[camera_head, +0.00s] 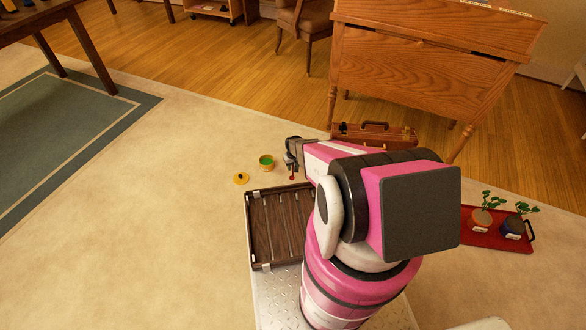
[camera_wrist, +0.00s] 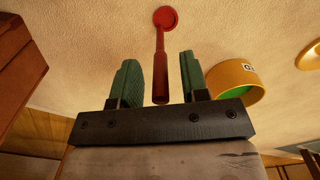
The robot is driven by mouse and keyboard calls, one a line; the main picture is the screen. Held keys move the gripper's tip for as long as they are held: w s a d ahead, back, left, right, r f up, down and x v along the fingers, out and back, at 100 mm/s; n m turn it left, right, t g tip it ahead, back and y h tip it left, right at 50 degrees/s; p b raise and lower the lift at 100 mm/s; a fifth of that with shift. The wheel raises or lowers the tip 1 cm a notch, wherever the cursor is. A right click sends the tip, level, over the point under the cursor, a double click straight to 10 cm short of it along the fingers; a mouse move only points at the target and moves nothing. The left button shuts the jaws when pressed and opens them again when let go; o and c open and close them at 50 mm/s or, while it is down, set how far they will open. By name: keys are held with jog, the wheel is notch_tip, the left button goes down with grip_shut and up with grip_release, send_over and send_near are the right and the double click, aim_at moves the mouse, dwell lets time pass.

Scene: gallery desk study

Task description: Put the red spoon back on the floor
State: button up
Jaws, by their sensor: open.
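The red spoon (camera_wrist: 160,62) shows in the wrist view with its round bowl away from my gripper and its handle reaching back between the fingers. My gripper (camera_wrist: 160,82) is open, with a green-padded finger on each side of the handle and visible gaps to both. The pale carpeted floor (camera_wrist: 90,40) is behind the spoon; I cannot tell whether the spoon touches it. In the head view my gripper (camera_head: 293,158) is low over the carpet (camera_head: 150,200), and a small red part of the spoon (camera_head: 292,178) shows below it.
A slatted wooden tray (camera_head: 251,232) is nearer. A brown case (camera_head: 375,128) lies behind. A red tray (camera_head: 480,237) with potted plants is at right. Carpet at left is clear.

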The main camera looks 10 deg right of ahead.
notch_tip(320, 180, up, 11)
jog(key=shift+s+f, duration=0.1)
jog(key=s+r, duration=0.7)
jog(key=r, duration=0.5)
jog(key=s+r+m, duration=0.1)
jog(key=s+r, duration=0.6)
jog(key=r, duration=0.5)
jog(key=s+r, duration=0.8)
jog(key=r, duration=0.4)
jog(key=shift+a+m, duration=0.4)
